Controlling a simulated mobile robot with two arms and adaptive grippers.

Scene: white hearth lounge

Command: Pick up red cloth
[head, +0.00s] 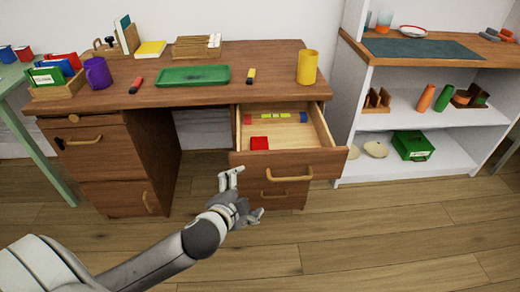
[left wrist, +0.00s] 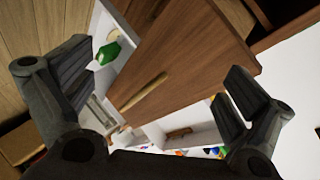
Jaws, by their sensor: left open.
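My left gripper (head: 246,192) is open and empty in front of the desk, below and a little left of the drawer front, apart from the cloth. In the left wrist view my two dark fingers (left wrist: 155,95) stand wide apart with a wooden panel and its handle beyond them. The cloth cannot be made out in that view. My right gripper is not in view.
Inside the drawer, small yellow, red and blue items (head: 277,117) lie toward the back. The desk top (head: 215,98) holds a green tray (head: 194,76), a yellow cup (head: 307,67) and a purple mug (head: 97,73). A white shelf (head: 420,121) stands at right. The floor in front is clear.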

